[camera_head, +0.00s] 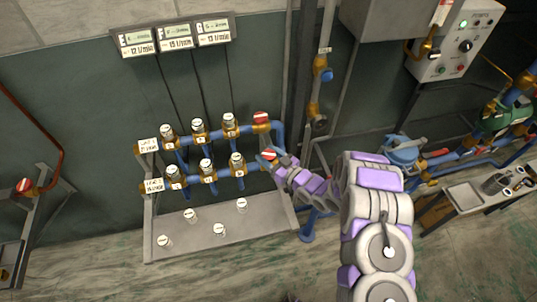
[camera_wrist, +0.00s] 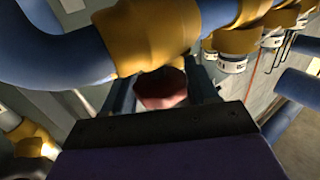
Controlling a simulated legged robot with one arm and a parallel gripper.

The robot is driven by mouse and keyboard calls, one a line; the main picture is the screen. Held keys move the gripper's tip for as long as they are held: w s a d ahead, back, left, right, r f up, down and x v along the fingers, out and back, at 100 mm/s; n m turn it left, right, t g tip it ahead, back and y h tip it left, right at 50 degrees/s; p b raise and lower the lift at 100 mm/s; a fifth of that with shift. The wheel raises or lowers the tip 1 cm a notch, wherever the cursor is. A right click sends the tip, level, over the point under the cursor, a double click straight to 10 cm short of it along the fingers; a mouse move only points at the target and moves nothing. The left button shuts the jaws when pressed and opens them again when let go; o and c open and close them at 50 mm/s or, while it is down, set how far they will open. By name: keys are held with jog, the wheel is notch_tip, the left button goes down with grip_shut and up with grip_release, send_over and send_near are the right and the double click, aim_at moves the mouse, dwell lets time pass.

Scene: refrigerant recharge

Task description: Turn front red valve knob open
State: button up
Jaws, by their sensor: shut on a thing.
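The front red valve knob (camera_head: 268,155) sits at the right end of the lower blue pipe row in the head view. My gripper (camera_head: 276,158) reaches it from the right and is shut on it. In the wrist view the red knob (camera_wrist: 161,89) shows just past the dark edge of my gripper, below a yellow valve body (camera_wrist: 150,35). A second red knob (camera_head: 261,117) sits behind, at the right end of the upper row.
Several white-capped yellow valves line both pipe rows (camera_head: 207,172). Loose white caps lie on the grey shelf (camera_head: 190,235) below. A grey control box (camera_head: 458,45) hangs at the upper right. A metal tray table (camera_head: 466,196) stands at the right.

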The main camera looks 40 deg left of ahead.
jog(key=shift+w+n+g, duration=0.15)
jog(key=shift+n+g, duration=1.25)
jog(key=shift+g, duration=0.8)
jog(key=shift+n+g+b, duration=0.7)
jog(key=shift+n+g, duration=0.2)
jog(key=shift+g, duration=0.5)
jog(key=shift+g+h, duration=0.3)
jog(key=o, duration=0.9)
jog(key=shift+o, duration=0.4)
jog(key=shift+f, duration=0.1)
